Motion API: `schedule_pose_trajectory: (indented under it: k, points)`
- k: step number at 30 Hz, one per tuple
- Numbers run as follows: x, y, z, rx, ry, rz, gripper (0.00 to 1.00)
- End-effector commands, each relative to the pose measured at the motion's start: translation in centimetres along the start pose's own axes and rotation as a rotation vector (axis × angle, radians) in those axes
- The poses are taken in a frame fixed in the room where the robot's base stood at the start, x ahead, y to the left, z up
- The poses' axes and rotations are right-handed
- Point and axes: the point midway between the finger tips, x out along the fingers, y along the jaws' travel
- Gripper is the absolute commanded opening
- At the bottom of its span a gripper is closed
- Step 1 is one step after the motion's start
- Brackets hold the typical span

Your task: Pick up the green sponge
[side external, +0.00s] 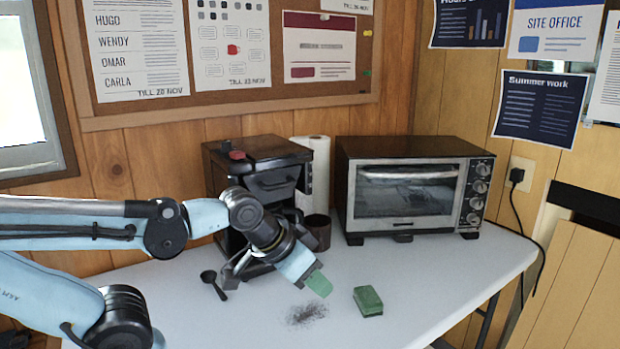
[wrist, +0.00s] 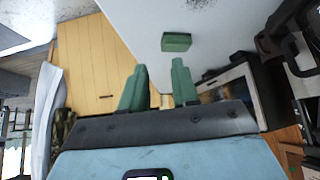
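The green sponge (side external: 368,300) is a small block lying on the white table, to the right of a dark speckled patch. It also shows in the wrist view (wrist: 176,42), beyond the fingertips. My gripper (side external: 319,284) is above the table, to the left of the sponge and apart from it, with its green fingers angled down to the right. In the wrist view its two green fingers (wrist: 159,66) are spread with nothing between them.
A toaster oven (side external: 402,190) and a black coffee machine (side external: 256,170) stand at the back of the table (side external: 440,275). A brown cup (side external: 318,232) and a black scoop (side external: 212,281) are near the machine. Dark grounds (side external: 306,314) lie left of the sponge. Table right of the sponge is clear.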

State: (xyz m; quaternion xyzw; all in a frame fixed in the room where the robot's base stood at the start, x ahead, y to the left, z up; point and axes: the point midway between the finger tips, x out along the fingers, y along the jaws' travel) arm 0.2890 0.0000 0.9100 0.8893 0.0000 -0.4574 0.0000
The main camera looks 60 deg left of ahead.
Motion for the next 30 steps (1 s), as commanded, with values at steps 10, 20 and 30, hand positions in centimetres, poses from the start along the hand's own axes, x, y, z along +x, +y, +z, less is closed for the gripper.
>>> schedule_pose_trajectory:
  k: [10, 20, 30]
  points:
    - [0.0, 0.0, 0.0, 0.000, 0.000, 0.000, 0.84]
    - [0.0, 0.0, 0.0, 0.001, -0.001, 0.000, 1.00]
    - [0.2, -0.5, -4.1, 0.077, -0.140, -0.002, 1.00]
